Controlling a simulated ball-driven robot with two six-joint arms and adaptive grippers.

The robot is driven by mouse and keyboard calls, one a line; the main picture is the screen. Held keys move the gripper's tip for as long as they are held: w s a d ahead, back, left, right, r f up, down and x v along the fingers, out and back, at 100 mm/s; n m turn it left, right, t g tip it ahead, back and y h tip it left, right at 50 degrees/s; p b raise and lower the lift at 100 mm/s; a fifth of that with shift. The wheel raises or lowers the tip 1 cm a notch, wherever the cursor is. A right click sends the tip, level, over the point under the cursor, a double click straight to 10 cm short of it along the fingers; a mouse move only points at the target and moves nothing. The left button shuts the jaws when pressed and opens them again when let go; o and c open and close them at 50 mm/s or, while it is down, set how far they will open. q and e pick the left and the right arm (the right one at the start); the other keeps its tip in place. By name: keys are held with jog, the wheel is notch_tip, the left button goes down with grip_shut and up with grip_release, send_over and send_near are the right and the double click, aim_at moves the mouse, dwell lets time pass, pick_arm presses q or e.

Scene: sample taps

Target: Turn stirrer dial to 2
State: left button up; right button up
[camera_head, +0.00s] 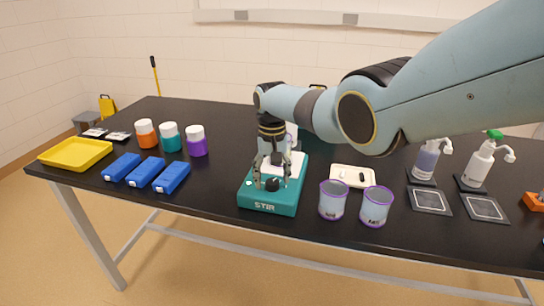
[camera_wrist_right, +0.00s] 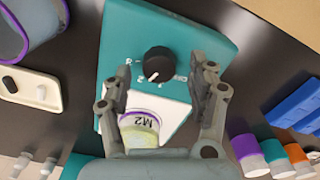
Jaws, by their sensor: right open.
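The teal stirrer (camera_head: 268,206), marked STIR, stands near the table's front edge. Its black dial (camera_head: 272,184) is on the front part of the top. In the right wrist view the dial (camera_wrist_right: 158,62) shows a white pointer line toward the lower left; the small marks around it are too blurred to read. My right gripper (camera_head: 271,184) is open, pointing down over the dial. In the right wrist view its two fingers (camera_wrist_right: 160,68) stand either side of the dial, apart from it. My left gripper is not in view.
A vessel labelled M2 (camera_wrist_right: 140,130) stands on the stirrer's white plate (camera_wrist_right: 174,116). Two purple-rimmed cups (camera_head: 333,200) (camera_head: 376,206) stand close right of the stirrer. A cream tray (camera_head: 337,176) lies behind them. Blue boxes (camera_head: 147,172) lie to the left.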

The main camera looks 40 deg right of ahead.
aim_at(272, 181)
notch_tip(272, 181, up, 11)
dwell(0.3)
dwell(0.4)
